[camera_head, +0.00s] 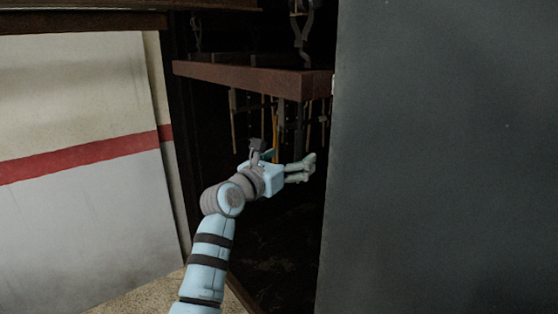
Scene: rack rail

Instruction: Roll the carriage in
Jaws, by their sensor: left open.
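A reddish-brown beam (250,76) crosses the dark opening and seems to hang from dark hooked hangers (303,30). Several thin rods and straps hang below it. I cannot tell for certain whether this hanging assembly is the carriage. My left gripper (309,168) is in the opening, below the beam and in front of the hanging rods. Its fingers point right, are open and hold nothing that I can see. A small dark part (258,146) shows at the gripper's wrist. My right gripper does not show.
A large dark grey panel (445,150) fills the right side, close to my left fingertips in the picture. A pale wall with a red stripe (85,158) stands at the left. Speckled floor (140,300) shows at the lower left. The opening's inside is very dark.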

